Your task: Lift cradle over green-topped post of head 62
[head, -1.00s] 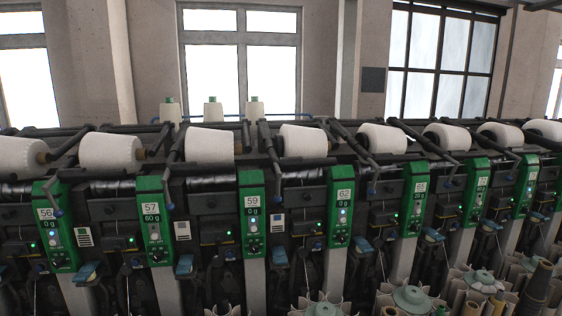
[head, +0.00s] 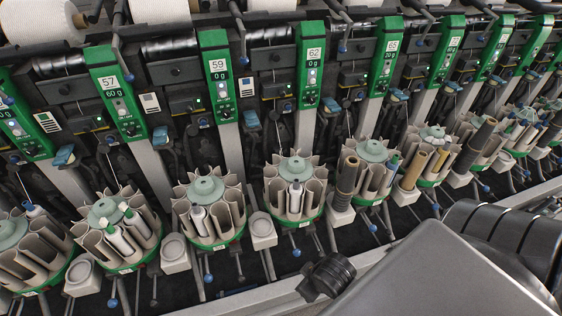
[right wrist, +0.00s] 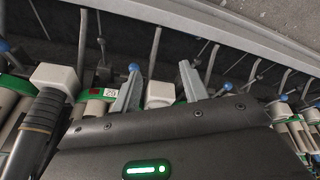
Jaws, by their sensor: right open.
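Head 62 has a green-topped post (head: 311,66) with a "62" label and lit indicators, standing upper centre in the head view. A dark lever with a blue knob (head: 342,47) hangs just right of its top, apparently the cradle handle. The rest of the cradle is cut off by the top edge, and only the underside of a white cone (head: 271,5) shows there. My right gripper (right wrist: 160,67) is open in the right wrist view, its two grey fingers apart with a pale block (right wrist: 160,93) seen between them. It appears empty. My left gripper is not in view.
Round bobbin magazines (head: 295,186) with green rims stand in a row below the posts. Small pale blocks (head: 262,231) and blue-knobbed levers stick out between them. A grey rail (head: 250,302) runs along the front. Post 59 (head: 217,75) and post 65 (head: 388,55) flank post 62.

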